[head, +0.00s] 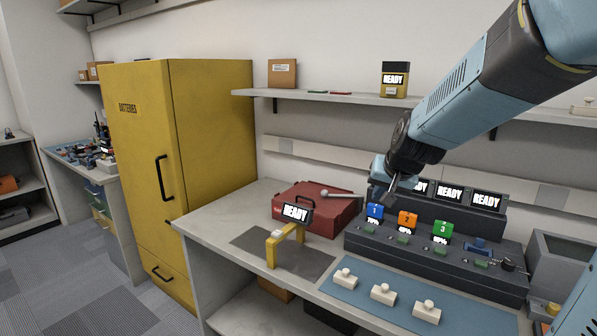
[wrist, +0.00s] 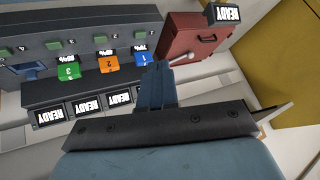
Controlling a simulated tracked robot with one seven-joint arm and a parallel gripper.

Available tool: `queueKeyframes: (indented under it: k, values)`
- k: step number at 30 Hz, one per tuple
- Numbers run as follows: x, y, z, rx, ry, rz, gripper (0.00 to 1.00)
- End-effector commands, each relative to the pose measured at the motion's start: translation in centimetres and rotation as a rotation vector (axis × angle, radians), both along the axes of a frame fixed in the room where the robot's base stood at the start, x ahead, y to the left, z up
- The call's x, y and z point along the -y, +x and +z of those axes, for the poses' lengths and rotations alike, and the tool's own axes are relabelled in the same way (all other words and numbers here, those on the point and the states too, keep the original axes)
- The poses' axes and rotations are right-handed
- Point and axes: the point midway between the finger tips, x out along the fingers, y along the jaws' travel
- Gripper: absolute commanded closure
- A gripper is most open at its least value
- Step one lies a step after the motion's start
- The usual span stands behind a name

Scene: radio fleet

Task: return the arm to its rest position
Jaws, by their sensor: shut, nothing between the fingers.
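My arm reaches in from the upper right of the head view, in blue and dark grey. My gripper (head: 391,190) points down in front of the dark charging rack (head: 437,262). It is shut and empty, above and behind the blue battery marked 1 (head: 375,213) as seen in the picture. I cannot tell the exact gap to the rack. In the wrist view the camera looks past my gripper at the rack (wrist: 30,70), the batteries and the red toolbox (wrist: 193,38), all upside down.
An orange battery (head: 407,220) and a green battery (head: 442,231) sit in the rack. Left of it are a red toolbox (head: 318,207) and a yellow stand (head: 272,249) with a READY display. Several white knobbed pieces lie on a blue mat (head: 359,303). A shelf (head: 330,97) runs above; a yellow cabinet (head: 215,130) stands left.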

Motion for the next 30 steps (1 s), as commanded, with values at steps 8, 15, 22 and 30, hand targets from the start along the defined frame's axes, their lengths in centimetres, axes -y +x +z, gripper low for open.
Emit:
queueKeyframes:
  k: [8,15,22,30]
  values:
    - [0.6,-8.7,2.9,-0.049,-0.099,0.09,1.0]
    - [2.1,-16.3,3.9,-0.1,-0.172,0.143,1.0]
    - [3.6,-21.4,4.0,-0.139,-0.216,0.171,1.0]
    - [4.0,-22.9,3.8,-0.154,-0.228,0.177,1.0]
